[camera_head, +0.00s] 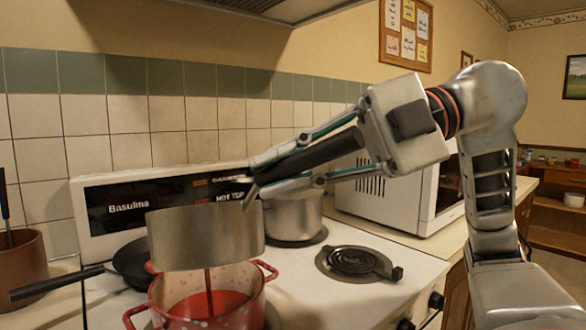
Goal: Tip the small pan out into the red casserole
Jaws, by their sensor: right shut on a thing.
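The small pan (206,238) is a grey metal pan with a black handle (312,153). My right gripper (258,178) is shut on that handle and holds the pan in the air, directly above the red casserole (212,318). A thin red stream (209,292) runs down from below the pan into the casserole. The casserole has two looped handles and holds red liquid. The pan hides its back rim. The pan's inside is not visible, so I cannot tell how much is left in it or its exact tilt. My left gripper is not in view.
A black frying pan (133,261) sits behind left of the casserole, its handle pointing left. A grey pot (294,215) stands on a back burner. The front right burner (352,261) is bare. A brown pot (20,262) is at left, a white microwave (400,195) behind my right arm.

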